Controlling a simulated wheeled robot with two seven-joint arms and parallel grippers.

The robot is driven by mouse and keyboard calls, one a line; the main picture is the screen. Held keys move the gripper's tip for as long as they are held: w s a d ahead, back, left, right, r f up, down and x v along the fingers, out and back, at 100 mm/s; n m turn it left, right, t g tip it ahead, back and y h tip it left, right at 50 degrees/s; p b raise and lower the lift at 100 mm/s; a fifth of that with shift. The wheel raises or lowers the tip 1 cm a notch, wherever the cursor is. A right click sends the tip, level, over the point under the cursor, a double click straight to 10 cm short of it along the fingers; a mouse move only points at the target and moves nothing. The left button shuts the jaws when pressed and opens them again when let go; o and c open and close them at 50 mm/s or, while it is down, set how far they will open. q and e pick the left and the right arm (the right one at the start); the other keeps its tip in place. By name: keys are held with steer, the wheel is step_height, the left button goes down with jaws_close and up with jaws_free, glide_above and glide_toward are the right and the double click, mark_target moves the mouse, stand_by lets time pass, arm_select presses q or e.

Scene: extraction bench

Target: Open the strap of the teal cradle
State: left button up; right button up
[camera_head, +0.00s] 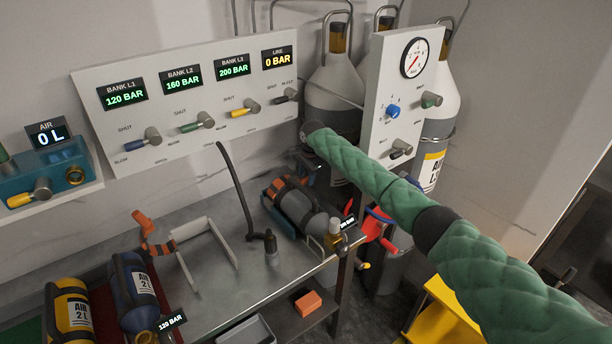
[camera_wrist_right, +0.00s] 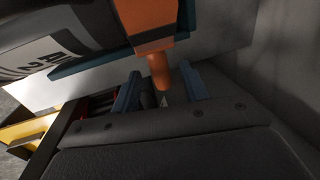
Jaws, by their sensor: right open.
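The teal cradle (camera_head: 268,207) lies on the bench and holds a grey cylinder (camera_head: 303,211). Its orange strap (camera_head: 278,187) runs over the cylinder and appears closed. In the right wrist view, the teal cradle edge (camera_wrist_right: 88,62) and the orange strap (camera_wrist_right: 140,18) show close up, with an orange tab (camera_wrist_right: 160,72) sticking out from the strap. My right gripper (camera_wrist_right: 160,92) is open, its two fingers on either side of the tab's end; I cannot tell whether they touch it. In the head view its fingers are mostly hidden at the cradle's back. My left gripper is not in view.
A white frame (camera_head: 222,243) with a raised orange strap (camera_head: 147,229) stands left. A blue cylinder (camera_head: 135,290) and a yellow cylinder (camera_head: 69,312) lie front left. A hose (camera_head: 234,185) stands beside the cradle. The valve panel (camera_head: 200,98) and gauge panel (camera_head: 388,100) rise behind.

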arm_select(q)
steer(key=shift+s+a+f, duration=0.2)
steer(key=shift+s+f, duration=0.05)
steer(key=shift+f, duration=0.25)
arm_select(e)
steer(key=shift+w+f, duration=0.1)
steer(key=shift+f, duration=0.7)
steer(key=shift+c, duration=0.2)
jaws_close()
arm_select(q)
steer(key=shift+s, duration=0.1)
